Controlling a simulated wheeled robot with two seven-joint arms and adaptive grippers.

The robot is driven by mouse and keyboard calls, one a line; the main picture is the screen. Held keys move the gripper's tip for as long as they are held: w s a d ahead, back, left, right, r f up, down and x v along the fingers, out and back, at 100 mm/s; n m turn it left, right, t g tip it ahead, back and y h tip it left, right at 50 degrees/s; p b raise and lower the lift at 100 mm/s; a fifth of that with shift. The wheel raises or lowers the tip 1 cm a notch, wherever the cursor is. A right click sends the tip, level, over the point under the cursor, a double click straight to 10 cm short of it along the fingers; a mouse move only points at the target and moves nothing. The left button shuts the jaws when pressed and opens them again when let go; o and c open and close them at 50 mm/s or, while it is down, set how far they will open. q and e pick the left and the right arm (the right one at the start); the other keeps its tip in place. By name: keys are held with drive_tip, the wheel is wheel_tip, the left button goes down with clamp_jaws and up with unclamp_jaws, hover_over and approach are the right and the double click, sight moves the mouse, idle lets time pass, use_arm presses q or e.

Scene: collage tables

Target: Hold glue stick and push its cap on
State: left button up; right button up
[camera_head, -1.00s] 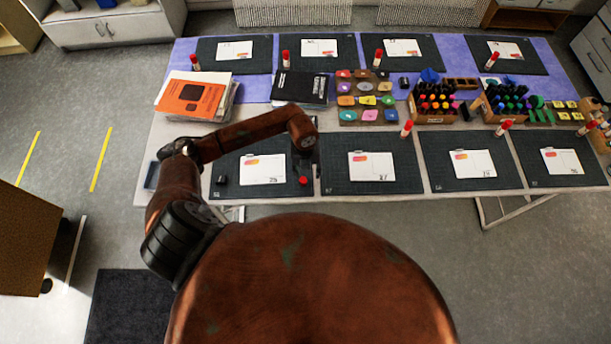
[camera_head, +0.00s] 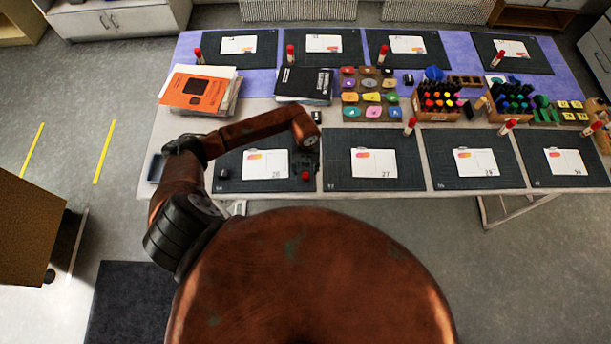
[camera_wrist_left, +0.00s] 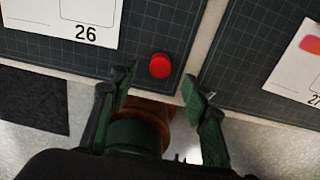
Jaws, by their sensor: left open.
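A small round red cap (camera_head: 305,175) sits on the dark mat (camera_head: 240,186) numbered 26, near its front right corner. In the left wrist view the red cap (camera_wrist_left: 160,65) shows from above, just beyond the gap between my fingertips. I see no white stick body with it. My left gripper (camera_wrist_left: 157,84) is open and empty, its fingers either side of the cap's line and apart from it. In the head view my left arm reaches over this mat, and my wrist hides its back right part. My right gripper is not in view.
Capped glue sticks stand by other mats, one beside mat 27 (camera_head: 409,126). A white card (camera_head: 265,165) and a small black block (camera_head: 224,173) lie on mat 26. Orange (camera_head: 200,90) and black books (camera_head: 303,83) are behind my arm. Marker holders (camera_head: 437,115) stand farther right.

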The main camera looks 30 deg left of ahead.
sight(306, 175)
use_arm(q)
wheel_tip(306, 175, down, 5)
drive_tip(key=shift+f+p, duration=0.1)
drive_tip(key=shift+p, duration=0.35)
drive_tip(key=shift+c, duration=0.4)
drive_tip(key=c, duration=0.7)
